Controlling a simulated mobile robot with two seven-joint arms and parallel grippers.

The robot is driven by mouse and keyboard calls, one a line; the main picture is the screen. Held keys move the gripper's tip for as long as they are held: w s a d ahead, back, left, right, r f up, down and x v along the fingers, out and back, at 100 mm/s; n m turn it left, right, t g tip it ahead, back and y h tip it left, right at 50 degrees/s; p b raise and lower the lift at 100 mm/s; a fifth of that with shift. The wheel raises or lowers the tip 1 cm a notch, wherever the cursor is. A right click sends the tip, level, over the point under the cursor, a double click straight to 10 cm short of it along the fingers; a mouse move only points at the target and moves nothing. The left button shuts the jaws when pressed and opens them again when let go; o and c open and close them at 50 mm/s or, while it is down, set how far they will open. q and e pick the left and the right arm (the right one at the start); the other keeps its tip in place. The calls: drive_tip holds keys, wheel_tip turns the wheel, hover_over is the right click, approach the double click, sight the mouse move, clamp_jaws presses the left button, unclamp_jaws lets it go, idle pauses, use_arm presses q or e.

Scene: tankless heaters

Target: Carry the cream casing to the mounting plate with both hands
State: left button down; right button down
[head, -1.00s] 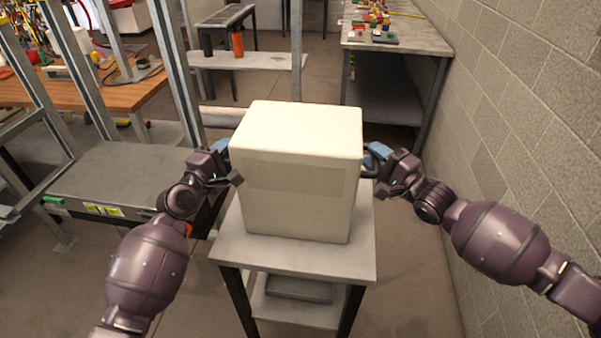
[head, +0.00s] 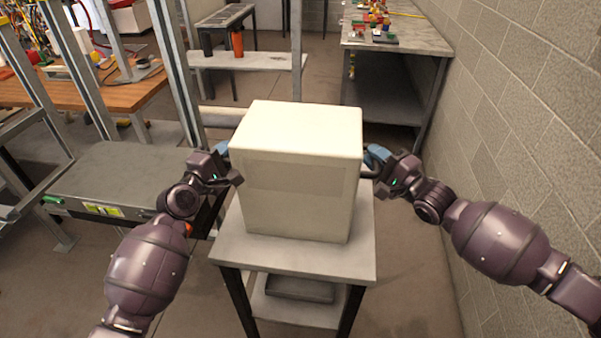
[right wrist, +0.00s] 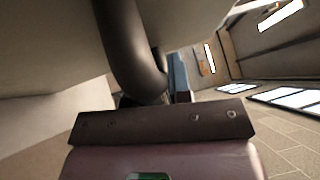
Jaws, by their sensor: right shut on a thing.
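The cream casing (head: 295,190) stands upright on a small light-topped table (head: 290,258) in the middle of the head view. My right gripper (head: 376,170) is at the casing's right side, shut on the dark handle there. The handle (right wrist: 130,50) shows large in the right wrist view, against the casing's pale side. My left gripper (head: 229,166) is at the casing's left side; its fingertips are partly hidden by the casing, so its jaws cannot be made out. I cannot pick out the mounting plate with certainty in these views.
A grey conveyor-like bench (head: 110,175) and metal frame posts stand at the left. A block wall (head: 530,130) runs close along the right, beside my right arm. A workbench (head: 395,38) with coloured parts stands at the back. Bare floor lies behind the small table.

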use_arm(q)
drive_tip(key=shift+r, duration=0.25)
use_arm(e)
drive_tip(key=shift+r, duration=0.25)
idle(0.4)
